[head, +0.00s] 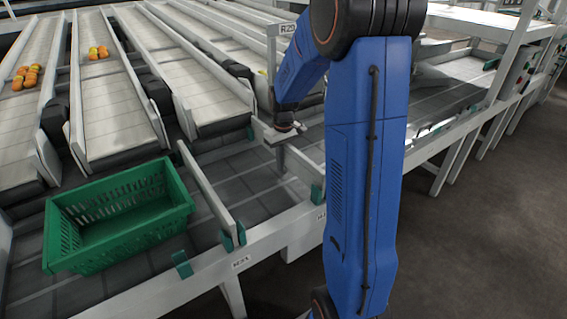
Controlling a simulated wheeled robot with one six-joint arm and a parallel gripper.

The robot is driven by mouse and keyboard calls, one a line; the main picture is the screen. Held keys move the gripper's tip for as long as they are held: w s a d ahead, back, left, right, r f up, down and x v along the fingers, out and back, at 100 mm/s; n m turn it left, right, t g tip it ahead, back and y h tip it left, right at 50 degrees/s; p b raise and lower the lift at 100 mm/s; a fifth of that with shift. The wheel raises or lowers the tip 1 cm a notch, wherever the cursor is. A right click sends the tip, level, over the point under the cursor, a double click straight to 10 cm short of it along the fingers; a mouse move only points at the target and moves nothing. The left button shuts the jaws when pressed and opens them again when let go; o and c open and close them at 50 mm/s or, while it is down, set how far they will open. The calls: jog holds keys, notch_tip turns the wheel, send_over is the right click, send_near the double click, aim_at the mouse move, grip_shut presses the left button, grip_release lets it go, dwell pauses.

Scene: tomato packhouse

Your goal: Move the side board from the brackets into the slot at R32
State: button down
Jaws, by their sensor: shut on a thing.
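My gripper (283,139) is at the end of the blue arm, low over the grey conveyor bed right of the middle lanes. It is shut on a pale side board (304,166), which runs down and right from the fingers. The arm hides part of this board, and I cannot tell whether it touches a slot. A green bracket (317,194) shows near its lower end. No R32 label can be read; a sign on a post (287,28) reads about R29.
Another pale board (207,190) stands between green brackets (233,236) on the bed. A green crate (62,234) sits left of it, with a lone green bracket (182,265) in front. Tomatoes (27,77) lie on the sloping lanes. Floor is clear at right.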

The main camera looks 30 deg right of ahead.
jog(key=shift+f, duration=0.25)
jog(key=c, duration=1.6)
grip_release()
jog(key=shift+c, duration=0.2)
jog(key=shift+c, duration=0.5)
jog(key=shift+c, duration=1)
jog(key=shift+r, duration=0.1)
jog(key=shift+r, duration=3.9)
